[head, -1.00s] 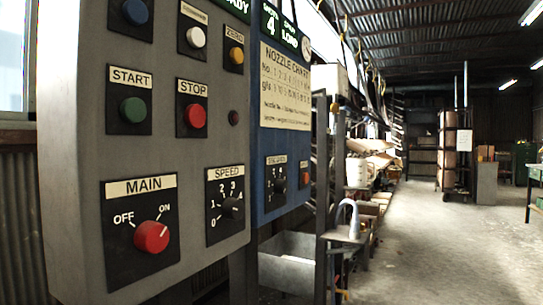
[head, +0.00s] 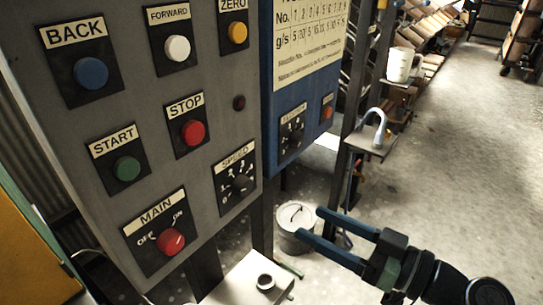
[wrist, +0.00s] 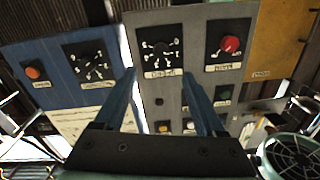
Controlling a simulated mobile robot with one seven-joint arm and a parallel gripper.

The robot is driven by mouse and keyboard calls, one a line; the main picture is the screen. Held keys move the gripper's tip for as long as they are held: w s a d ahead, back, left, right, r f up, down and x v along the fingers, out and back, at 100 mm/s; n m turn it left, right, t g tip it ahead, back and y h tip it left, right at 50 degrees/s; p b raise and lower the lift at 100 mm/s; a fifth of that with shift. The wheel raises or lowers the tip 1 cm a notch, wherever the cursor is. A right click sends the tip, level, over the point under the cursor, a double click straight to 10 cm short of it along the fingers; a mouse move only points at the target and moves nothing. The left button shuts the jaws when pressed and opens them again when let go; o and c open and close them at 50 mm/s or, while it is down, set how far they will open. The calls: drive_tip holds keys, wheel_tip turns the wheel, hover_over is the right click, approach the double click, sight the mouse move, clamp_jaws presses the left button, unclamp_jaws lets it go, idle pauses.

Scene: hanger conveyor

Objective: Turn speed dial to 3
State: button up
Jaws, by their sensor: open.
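The speed dial (head: 241,182) is a small black knob on a black plate with a white number scale, low on the right side of the grey control panel (head: 215,215). Its pointer is too small to read. My gripper (head: 310,225) has two blue fingers, apart and empty, to the right of and below the dial in the head view. In the wrist view the picture is upside down. There the speed dial (wrist: 160,48) shows beyond and between the open fingertips of my gripper (wrist: 159,78), with no contact visible.
The red main knob (head: 171,242) is left of the speed dial, its mark toward ON. Start (head: 126,169) and stop (head: 193,132) buttons sit above. A blue panel (head: 300,160) with another dial adjoins at right. A bucket (head: 297,225) stands below.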

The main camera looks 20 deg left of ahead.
sight(247, 188)
drive_tip(key=x, duration=0.4)
drive_tip(key=p+x, duration=0.1)
drive_tip(key=x, duration=0.3)
drive_tip(key=p+x, duration=0.1)
drive_tip(key=x, duration=0.3)
drive_tip(key=shift+s+a+r, duration=0.1)
drive_tip(key=shift+a+r, duration=0.2)
drive_tip(key=shift+a, duration=0.1)
clamp_jaws()
